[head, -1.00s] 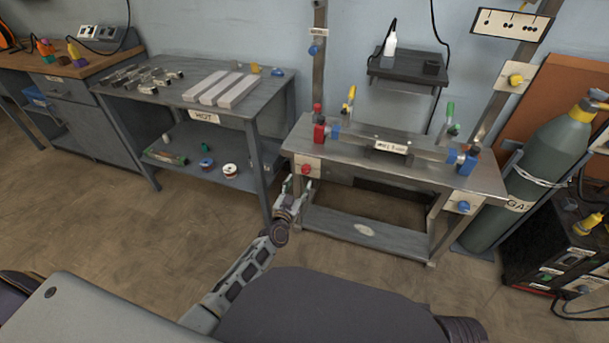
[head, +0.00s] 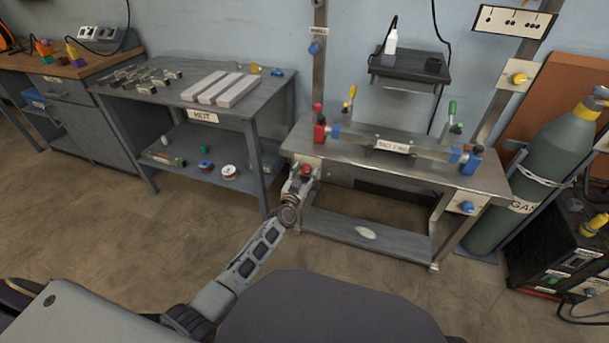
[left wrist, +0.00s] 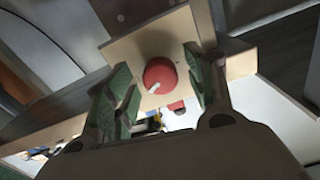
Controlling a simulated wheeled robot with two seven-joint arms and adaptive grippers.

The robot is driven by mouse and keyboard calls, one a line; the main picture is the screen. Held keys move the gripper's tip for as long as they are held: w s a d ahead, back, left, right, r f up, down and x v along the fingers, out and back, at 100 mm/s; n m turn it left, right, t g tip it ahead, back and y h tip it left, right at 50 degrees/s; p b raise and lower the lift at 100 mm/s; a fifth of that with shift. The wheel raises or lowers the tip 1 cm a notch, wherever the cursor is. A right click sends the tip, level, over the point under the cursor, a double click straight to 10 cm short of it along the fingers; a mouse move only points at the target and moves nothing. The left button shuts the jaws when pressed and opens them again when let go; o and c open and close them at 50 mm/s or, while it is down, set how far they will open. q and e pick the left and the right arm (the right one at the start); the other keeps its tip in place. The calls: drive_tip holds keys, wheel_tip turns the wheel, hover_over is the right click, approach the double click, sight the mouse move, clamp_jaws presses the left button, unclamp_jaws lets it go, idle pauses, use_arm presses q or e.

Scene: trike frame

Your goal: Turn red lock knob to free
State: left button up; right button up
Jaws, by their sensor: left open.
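The red lock knob (head: 306,170) sits on a pale plate at the front left of the steel fixture table (head: 345,152). In the left wrist view the red knob (left wrist: 160,76) is round, with a white pointer mark toward its lower left. My left gripper (head: 303,178) is at the knob. In the left wrist view its two green-padded fingers (left wrist: 165,95) are apart, one on each side of the knob, with visible gaps. I cannot tell how deep the fingertips reach. My right gripper is not in view.
A blue knob (head: 466,207) is on the table's right front. Red (head: 319,133) and blue (head: 470,160) clamp blocks stand on top. A grey bench (head: 245,105) with pale bars is to the left. A gas cylinder (head: 560,150) stands at right. Floor between the bench and fixture table is partly clear.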

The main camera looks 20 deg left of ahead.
use_arm(q)
drive_tip(key=shift+c, duration=0.4)
drive_tip(key=c, duration=1)
drive_tip(key=shift+o, duration=0.2)
